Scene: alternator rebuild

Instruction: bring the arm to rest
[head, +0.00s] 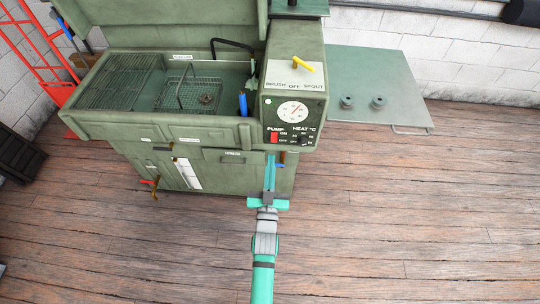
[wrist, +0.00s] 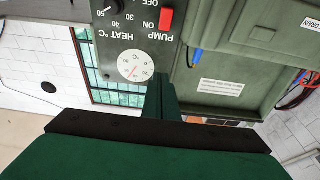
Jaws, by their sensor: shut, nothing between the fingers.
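My gripper (head: 270,158) is in front of the green washing cabinet (head: 200,136), just below its control box (head: 292,90). Its teal fingers are together with nothing between them. My arm reaches up to it from the bottom of the head view. In the wrist view the shut fingers (wrist: 161,82) stand in front of the control panel, which appears upside down. The panel carries a red pump switch (head: 274,137), a heat knob (head: 303,139) and a round dial (head: 292,112). I cannot tell whether the fingertips touch the cabinet.
The basin (head: 145,87) holds a wire basket (head: 190,95) with a round part in it. A blue-handled tool (head: 243,103) stands at its right end. A grey side shelf (head: 375,75) holds two small round parts. A red rack (head: 35,50) stands left. The wooden floor is clear right.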

